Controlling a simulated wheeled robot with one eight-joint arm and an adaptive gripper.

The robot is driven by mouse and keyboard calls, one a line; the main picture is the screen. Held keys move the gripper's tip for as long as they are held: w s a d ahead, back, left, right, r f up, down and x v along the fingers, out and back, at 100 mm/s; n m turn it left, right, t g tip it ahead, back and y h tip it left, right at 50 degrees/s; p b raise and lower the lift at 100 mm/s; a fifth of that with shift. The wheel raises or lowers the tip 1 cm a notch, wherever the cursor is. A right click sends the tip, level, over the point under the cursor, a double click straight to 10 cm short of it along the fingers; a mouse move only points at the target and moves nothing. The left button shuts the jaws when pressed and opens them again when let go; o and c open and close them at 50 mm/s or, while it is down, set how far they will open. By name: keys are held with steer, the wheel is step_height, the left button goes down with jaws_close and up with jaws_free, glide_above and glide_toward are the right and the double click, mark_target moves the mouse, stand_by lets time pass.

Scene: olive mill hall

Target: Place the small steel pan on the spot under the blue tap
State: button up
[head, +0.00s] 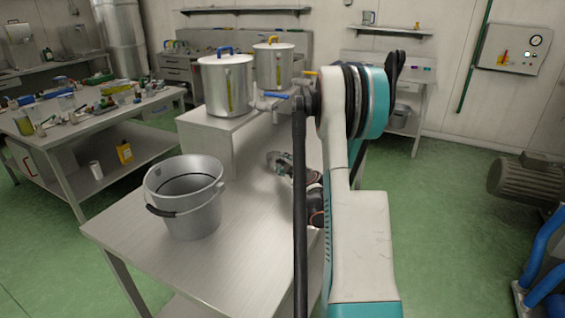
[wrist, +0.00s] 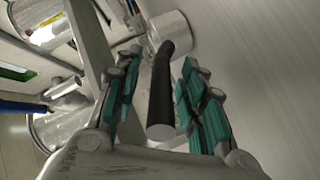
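The small steel pan (wrist: 172,32) lies on the steel table at the top of the wrist view, its black handle (wrist: 163,90) pointing toward me. My gripper (wrist: 158,75) is open, its teal-padded fingers on either side of the handle, with a visible gap at least on the left. In the head view my gripper (head: 280,164) is low over the table, partly behind my arm; I cannot make out the pan there. The blue tap (head: 275,95) is on the front steel tank (head: 226,85); its blue lever (wrist: 22,107) shows at the wrist view's left. The spot under it is not clearly visible.
A steel bucket (head: 187,197) stands on the table's left part. A second tank (head: 273,66) with a yellow tap (head: 309,73) stands behind on the raised stand (head: 205,140). The table (head: 240,245) is bare in front. A cluttered bench (head: 60,143) is at left.

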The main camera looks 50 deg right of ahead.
steer(key=p+v, duration=0.1)
steer(key=v, duration=0.8)
steer(key=shift+s+r+p, duration=0.15)
steer(key=shift+p, duration=0.25)
steer(key=shift+s, duration=0.1)
